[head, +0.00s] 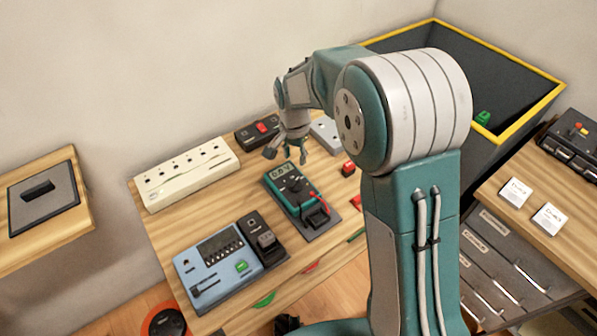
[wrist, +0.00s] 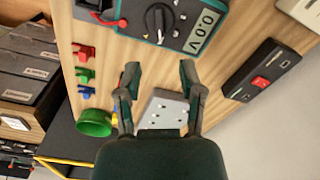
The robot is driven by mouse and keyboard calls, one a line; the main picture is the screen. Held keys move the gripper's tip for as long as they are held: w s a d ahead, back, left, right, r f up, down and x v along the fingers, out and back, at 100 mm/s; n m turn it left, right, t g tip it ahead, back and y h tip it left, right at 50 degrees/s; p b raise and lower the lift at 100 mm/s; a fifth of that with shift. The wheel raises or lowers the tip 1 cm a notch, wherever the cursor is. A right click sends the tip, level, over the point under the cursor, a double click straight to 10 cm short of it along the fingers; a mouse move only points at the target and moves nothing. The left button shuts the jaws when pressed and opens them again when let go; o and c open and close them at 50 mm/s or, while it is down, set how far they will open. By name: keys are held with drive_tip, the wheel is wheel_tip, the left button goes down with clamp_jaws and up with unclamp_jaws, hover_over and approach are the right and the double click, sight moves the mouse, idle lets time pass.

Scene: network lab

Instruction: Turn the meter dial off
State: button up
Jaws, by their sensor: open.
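The green meter (head: 292,186) lies on its dark base on the wooden table in the head view. Its screen is lit and reads about 0.0 V in the wrist view. The meter dial (wrist: 158,22) is a round black knob with a pale pointer line, below the screen on the meter's face. A red plug and lead sit at the meter's lower part. My gripper (wrist: 158,82) is open and empty. In the head view my gripper (head: 285,152) hangs above the table just behind the meter, apart from the dial.
A grey plate (wrist: 162,108) lies under my fingers. A black box with a red switch (wrist: 260,82) is beside it. A white power strip (head: 187,173) and a blue panel (head: 217,262) stand left of the meter. Small coloured clips (wrist: 84,74) and a green cup (wrist: 94,122) are nearby.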

sight(295, 181)
wheel_tip(295, 181, down, 10)
drive_tip(key=shift+d+r, duration=0.1)
drive_tip(key=shift+r, duration=0.15)
drive_tip(key=shift+f, duration=0.35)
drive_tip(key=shift+a, duration=0.2)
clamp_jaws()
